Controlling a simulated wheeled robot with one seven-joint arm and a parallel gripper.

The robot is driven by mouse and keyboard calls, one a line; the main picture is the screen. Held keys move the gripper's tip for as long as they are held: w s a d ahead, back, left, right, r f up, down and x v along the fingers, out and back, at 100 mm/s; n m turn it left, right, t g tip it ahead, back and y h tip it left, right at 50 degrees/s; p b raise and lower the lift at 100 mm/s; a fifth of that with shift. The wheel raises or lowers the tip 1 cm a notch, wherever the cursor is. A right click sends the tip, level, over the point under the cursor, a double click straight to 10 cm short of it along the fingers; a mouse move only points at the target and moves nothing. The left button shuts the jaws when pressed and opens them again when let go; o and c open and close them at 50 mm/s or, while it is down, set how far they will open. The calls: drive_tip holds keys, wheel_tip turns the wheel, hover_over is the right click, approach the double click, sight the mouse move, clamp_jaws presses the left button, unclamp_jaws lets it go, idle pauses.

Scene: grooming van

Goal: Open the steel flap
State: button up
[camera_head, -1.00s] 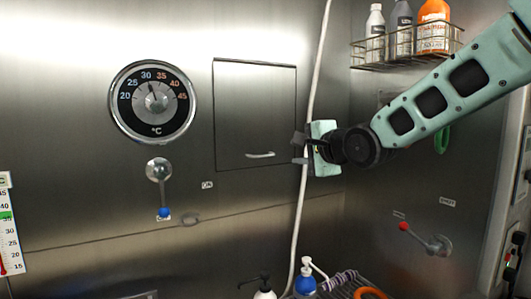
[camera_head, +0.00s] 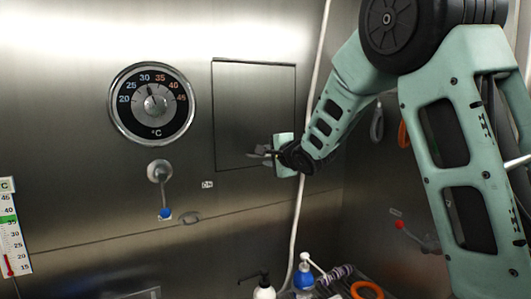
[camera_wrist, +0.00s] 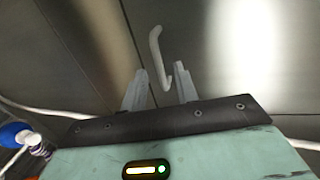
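The steel flap (camera_head: 252,105) is a square panel in the steel wall and looks closed, flush with the wall. Its handle is hidden behind my gripper (camera_head: 262,154) in the head view. In the wrist view the handle (camera_wrist: 157,50) is a pale bent bar, its near end reaching between the fingertips. My gripper (camera_wrist: 158,85) is open, with one finger on each side of the bar's end. I cannot tell whether a finger touches it.
A dial thermometer (camera_head: 153,104) and a blue-tipped lever (camera_head: 163,190) are left of the flap. A white hose (camera_head: 295,235) hangs just right of it. Pump bottles (camera_head: 304,280) stand below. A red-tipped lever (camera_head: 400,225) is on the right wall.

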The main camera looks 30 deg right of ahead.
drive_tip(key=shift+x, duration=1.05)
clamp_jaws()
drive_tip(key=shift+s, duration=0.1)
